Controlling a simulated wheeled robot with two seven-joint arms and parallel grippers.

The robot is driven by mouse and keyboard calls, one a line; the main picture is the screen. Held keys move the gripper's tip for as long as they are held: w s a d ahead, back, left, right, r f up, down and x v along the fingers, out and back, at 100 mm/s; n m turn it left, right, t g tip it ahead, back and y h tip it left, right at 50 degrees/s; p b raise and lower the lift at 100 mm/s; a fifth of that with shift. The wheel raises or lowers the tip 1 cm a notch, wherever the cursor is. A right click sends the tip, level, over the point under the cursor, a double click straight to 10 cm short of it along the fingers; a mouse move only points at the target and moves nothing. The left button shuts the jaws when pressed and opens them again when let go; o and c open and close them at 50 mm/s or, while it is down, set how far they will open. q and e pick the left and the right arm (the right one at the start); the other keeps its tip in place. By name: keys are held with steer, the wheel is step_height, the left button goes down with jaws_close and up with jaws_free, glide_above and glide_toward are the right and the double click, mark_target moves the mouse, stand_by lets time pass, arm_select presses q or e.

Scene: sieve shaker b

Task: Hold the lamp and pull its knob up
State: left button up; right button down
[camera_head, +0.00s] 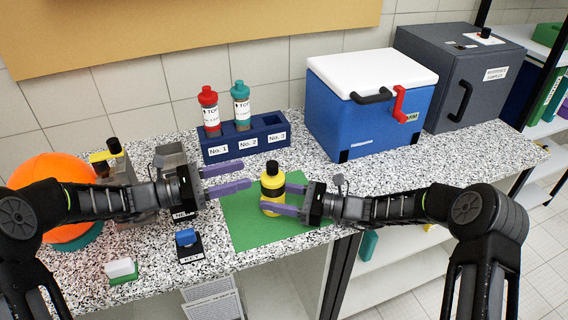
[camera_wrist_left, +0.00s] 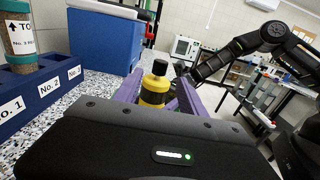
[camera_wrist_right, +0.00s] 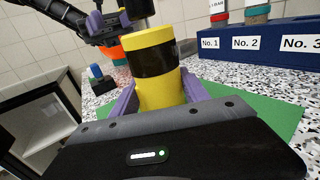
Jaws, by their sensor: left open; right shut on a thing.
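The lamp (camera_head: 272,186) is a yellow cylinder with a black band and a black knob (camera_head: 272,167) on top. It stands upright on the green mat (camera_head: 245,226). My right gripper (camera_head: 284,199) is shut on the lamp's body from the right; the right wrist view shows the yellow body (camera_wrist_right: 158,88) between its purple fingers. My left gripper (camera_head: 238,178) is open and empty, to the left of the lamp near knob height. In the left wrist view the lamp (camera_wrist_left: 155,88) appears ahead between the spread fingers (camera_wrist_left: 158,95). The fingers do not touch the knob.
A blue rack (camera_head: 245,142) with red-capped and teal-capped bottles stands behind the mat. A blue cool box (camera_head: 360,115) and a grey cabinet (camera_head: 455,80) are at the back right. A blue key block (camera_head: 187,242), a white-green block (camera_head: 121,270) and an orange ball-like object (camera_head: 45,180) lie left.

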mark_target(272, 168)
arm_select(q)
steer(key=x, duration=1.2)
jaws_close()
stand_by(0.3)
stand_by(0.9)
